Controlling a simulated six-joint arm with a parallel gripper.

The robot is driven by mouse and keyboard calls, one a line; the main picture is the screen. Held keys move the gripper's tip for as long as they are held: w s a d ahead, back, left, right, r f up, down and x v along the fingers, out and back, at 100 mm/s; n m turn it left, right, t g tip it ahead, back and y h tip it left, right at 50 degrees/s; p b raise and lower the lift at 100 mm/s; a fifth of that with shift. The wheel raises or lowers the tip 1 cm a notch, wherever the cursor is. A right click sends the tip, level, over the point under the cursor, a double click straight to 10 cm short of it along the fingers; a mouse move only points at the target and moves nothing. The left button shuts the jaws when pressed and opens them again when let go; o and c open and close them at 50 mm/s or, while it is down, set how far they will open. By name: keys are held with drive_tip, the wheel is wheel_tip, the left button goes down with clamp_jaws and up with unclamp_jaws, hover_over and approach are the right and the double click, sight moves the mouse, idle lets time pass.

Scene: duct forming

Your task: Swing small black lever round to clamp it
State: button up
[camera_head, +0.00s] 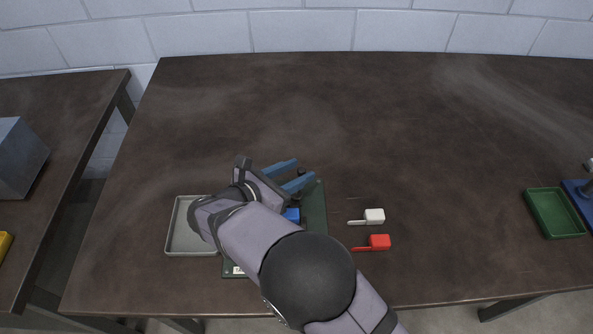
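My gripper (290,175) is over the table, with its two blue fingers spread apart. A small dark piece (302,172) shows near the fingertips; it may be the small black lever, but it is too small to tell. Nothing is visibly held between the fingers. Below the gripper lies a dark green board (316,208), largely hidden by my arm. A blue block (292,215) shows on the board just under the gripper. The lever's pivot and its present angle cannot be made out.
A grey tray (190,251) lies left of the board. A white handled piece (374,216) and a red handled piece (379,241) lie to the right. A green tray (555,213) and a blue fixture (580,190) stand far right. The table's back (300,90) is clear.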

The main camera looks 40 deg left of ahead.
drive_tip(key=shift+b+v, duration=0.7)
drive_tip(key=shift+v, duration=2.9)
drive_tip(key=shift+w, duration=0.1)
